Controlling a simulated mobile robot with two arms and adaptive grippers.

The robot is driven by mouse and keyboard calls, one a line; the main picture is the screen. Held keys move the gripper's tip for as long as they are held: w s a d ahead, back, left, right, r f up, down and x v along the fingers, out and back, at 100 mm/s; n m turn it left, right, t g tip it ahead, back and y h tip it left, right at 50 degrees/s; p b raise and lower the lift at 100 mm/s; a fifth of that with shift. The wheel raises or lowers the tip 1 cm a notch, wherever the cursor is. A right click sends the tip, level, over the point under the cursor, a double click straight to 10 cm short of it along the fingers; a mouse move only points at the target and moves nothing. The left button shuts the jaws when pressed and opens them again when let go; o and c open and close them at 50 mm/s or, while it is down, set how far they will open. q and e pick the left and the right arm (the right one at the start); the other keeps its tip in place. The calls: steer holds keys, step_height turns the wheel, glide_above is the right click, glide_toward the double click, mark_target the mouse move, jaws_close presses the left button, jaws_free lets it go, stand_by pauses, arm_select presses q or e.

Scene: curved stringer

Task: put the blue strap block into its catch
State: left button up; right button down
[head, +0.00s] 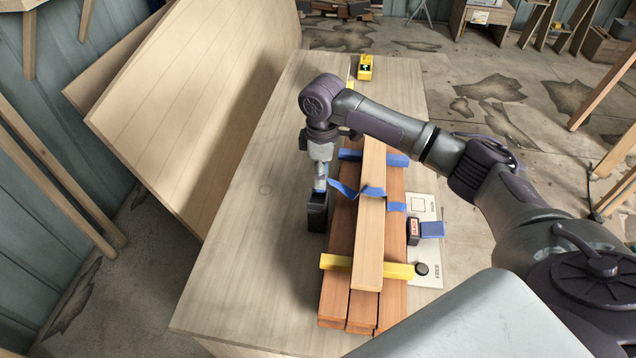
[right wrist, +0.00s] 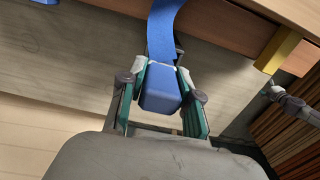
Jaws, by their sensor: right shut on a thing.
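My right gripper (head: 320,181) is shut on the blue strap block, low over the table on the left of the plank stack. In the right wrist view the block (right wrist: 162,88) sits between both fingers, and its blue strap (right wrist: 162,30) runs up towards the planks. In the head view the strap (head: 343,189) crosses the top plank. A dark boxy shape (head: 317,212) shows just below the gripper; I cannot tell what it is. A small red and black box (head: 413,231) stands right of the stack, beside a blue piece (head: 432,229). I cannot tell which is the catch. My left gripper is not in view.
The plank stack (head: 369,240) lies along the table (head: 235,230), with a yellow bar (head: 338,262) across its near end. A yellow item (head: 365,68) stands at the far end. The left tabletop is clear.

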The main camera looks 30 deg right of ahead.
steer(key=shift+a+f, duration=0.2)
steer(key=shift+a, duration=0.15)
steer(key=shift+a+f, duration=0.1)
steer(key=shift+f, duration=0.15)
step_height(320, 180, down, 3)
steer(key=shift+f+p, duration=0.15)
steer(key=shift+p, duration=0.55)
steer(key=shift+f, duration=0.2)
steer(key=shift+f, duration=0.15)
steer(key=c, duration=0.8)
jaws_free()
step_height(320, 180, up, 12)
steer(key=shift+r+b, duration=0.2)
steer(key=shift+b, duration=0.85)
